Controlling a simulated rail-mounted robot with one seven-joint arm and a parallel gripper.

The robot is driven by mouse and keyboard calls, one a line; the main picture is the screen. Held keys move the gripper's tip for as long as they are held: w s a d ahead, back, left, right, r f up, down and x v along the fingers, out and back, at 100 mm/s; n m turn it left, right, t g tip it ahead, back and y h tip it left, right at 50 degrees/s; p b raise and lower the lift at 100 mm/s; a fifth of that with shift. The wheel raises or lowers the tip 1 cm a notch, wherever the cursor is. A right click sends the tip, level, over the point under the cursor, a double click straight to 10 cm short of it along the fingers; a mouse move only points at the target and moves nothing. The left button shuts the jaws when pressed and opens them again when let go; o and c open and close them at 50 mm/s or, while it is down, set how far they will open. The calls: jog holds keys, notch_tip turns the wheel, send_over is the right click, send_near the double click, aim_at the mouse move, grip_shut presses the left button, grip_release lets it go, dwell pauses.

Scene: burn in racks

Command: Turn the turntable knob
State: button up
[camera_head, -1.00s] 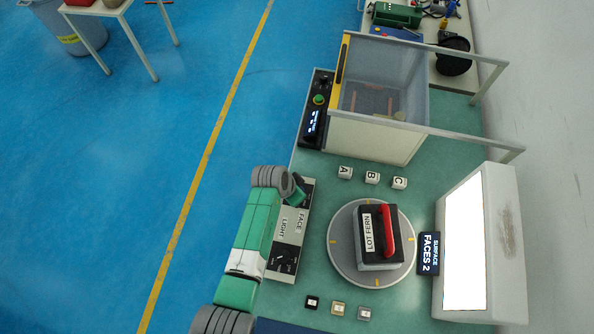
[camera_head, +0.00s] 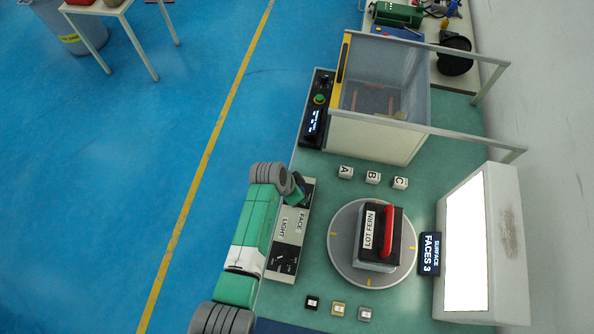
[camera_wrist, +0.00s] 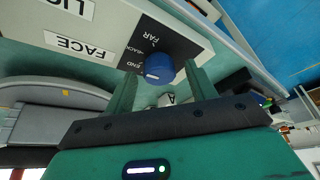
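The blue turntable knob (camera_wrist: 160,70) with a white pointer mark sits on a dark dial plate on the FACE side of the control panel (camera_head: 288,240). The plate reads FAR, BACK and END. My gripper (camera_wrist: 160,85) has one finger on each side of the knob, with a visible gap on both sides. In the head view my gripper (camera_head: 298,188) is over the panel's far end and hides the knob. The grey turntable (camera_head: 340,262) carries a dark box (camera_head: 372,249) with a red handle and a LOT FERN label. The display (camera_head: 430,254) reads SURFACE FACES 3.
A second dark knob (camera_head: 282,262) is on the LIGHT side of the panel. Lettered cubes A, B and C (camera_head: 372,178) stand beyond the turntable, small blocks (camera_head: 338,309) on its near side. A lit white panel (camera_head: 467,245) stands right. A clear-walled bin (camera_head: 380,140) is behind.

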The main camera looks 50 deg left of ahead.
jog(key=p+v, duration=0.1)
jog(key=v, duration=0.6)
jog(key=shift+s+r+p, duration=0.2)
jog(key=shift+r+p, duration=0.1)
jog(key=shift+r, duration=0.05)
